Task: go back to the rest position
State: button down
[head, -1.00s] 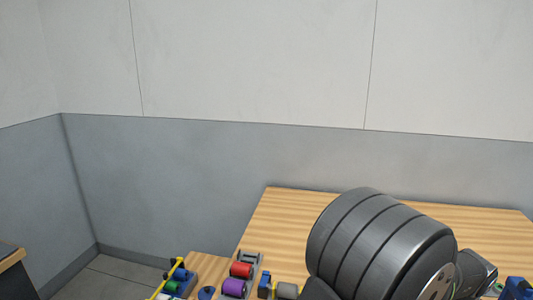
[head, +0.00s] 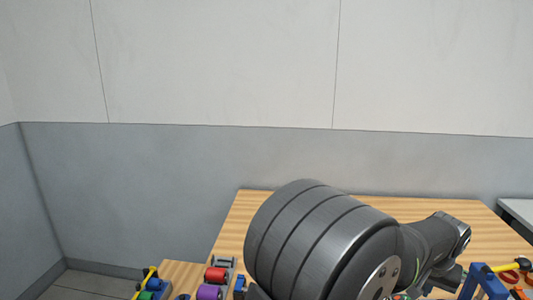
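My arm's dark grey cylindrical links fill the lower middle of the head view, in front of a wooden table (head: 270,203). My gripper cannot be made out in this view; the arm's end is hidden or outside the picture. Whether it holds anything does not show.
A blue stand (head: 486,281) with a yellow-handled tool is at the lower right. A grey surface (head: 518,212) stands beyond the table's right edge. The table's back strip is clear.

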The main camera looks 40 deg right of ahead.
jog(key=shift+r, duration=0.1)
jog(key=shift+f, duration=2.8)
jog(key=c, duration=0.9)
grip_release()
jog(key=o, duration=0.4)
jog(key=shift+r, duration=0.1)
jog(key=o, duration=0.5)
jog(key=w+a+r+n+t, duration=0.2)
jog(key=w+a+r+n, duration=0.2)
jog(key=r, duration=0.4)
jog(key=shift+w+a+n, duration=0.15)
jog(key=shift+a+n, duration=0.75)
jog(key=shift+a, duration=0.35)
jog(key=x, duration=0.9)
jog(key=shift+w+f, duration=0.2)
jog(key=shift+w, duration=0.25)
